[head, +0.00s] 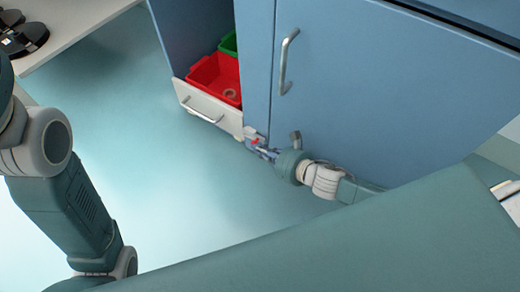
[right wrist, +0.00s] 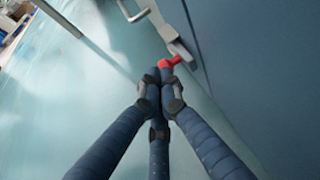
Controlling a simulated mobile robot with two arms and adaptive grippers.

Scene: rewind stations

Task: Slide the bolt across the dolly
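The bolt is a small grey fitting with a red knob (head: 255,141) low at the corner of the blue cabinet, beside the dolly. The red knob also shows in the right wrist view (right wrist: 169,62). The dolly (head: 207,107) has a white front with a bar handle and sits in the open bay. My right gripper (head: 262,150) is at the bolt; in the right wrist view its dark fingers (right wrist: 160,74) are drawn together, tips at the red knob. I cannot tell whether they hold it or only touch it. My left arm shows at the left; its gripper is out of view.
A red bin (head: 216,79) and part of a green bin (head: 229,43) are in the bay. A blue cabinet door (head: 385,85) with a vertical handle (head: 287,62) stands right of it. A white table (head: 70,20) is at the top left. The floor before the dolly is clear.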

